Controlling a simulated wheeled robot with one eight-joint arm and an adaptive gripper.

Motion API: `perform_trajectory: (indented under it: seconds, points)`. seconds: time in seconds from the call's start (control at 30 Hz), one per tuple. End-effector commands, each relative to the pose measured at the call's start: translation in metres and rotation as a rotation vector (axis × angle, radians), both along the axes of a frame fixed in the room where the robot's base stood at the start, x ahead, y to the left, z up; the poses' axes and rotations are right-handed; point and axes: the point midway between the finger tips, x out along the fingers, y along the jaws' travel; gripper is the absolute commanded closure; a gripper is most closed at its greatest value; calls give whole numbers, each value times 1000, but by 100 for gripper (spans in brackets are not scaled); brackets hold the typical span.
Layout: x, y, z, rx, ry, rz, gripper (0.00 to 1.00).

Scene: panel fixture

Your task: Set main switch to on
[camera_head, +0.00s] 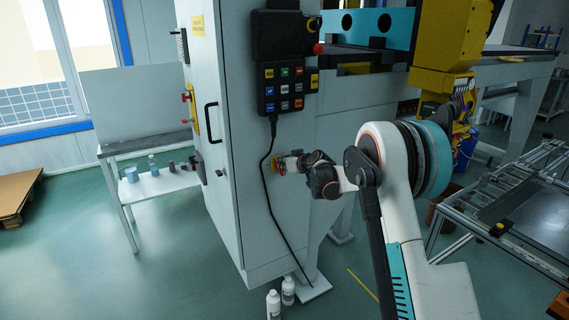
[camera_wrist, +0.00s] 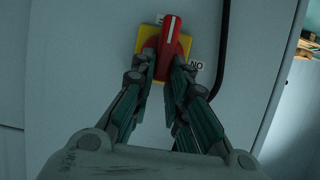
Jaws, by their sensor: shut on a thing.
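The main switch (camera_wrist: 170,38) is a red rotary handle with a white line, on a yellow plate (camera_wrist: 150,37) fixed to the pale cabinet face. In the wrist view the handle stands nearly upright, tilted slightly right at the top. A label reading "NO" sits at the plate's right edge. My gripper (camera_wrist: 165,66) is shut on the lower part of the red handle, one finger on each side; the fingertips partly hide it. In the head view my gripper (camera_head: 287,163) reaches the cabinet's side face, and the small red and yellow switch (camera_head: 277,164) shows just beyond the fingers.
A black cable (camera_head: 266,185) hangs from the button panel (camera_head: 283,88) close to the switch. A black door handle (camera_head: 212,122) sticks out on the cabinet's left face. White bottles (camera_head: 273,304) stand on the floor below. A side table (camera_head: 158,185) holds small containers.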

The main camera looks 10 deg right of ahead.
Motion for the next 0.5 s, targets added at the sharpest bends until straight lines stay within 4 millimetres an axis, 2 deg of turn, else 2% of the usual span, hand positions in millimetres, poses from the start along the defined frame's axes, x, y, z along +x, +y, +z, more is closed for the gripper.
perform_trajectory:
  seconds: [0.27, 0.5]
  points:
    - [0, -2, 0, 51, 18, 0, 100]
    - [2, -7, 0, 199, 66, 0, 100]
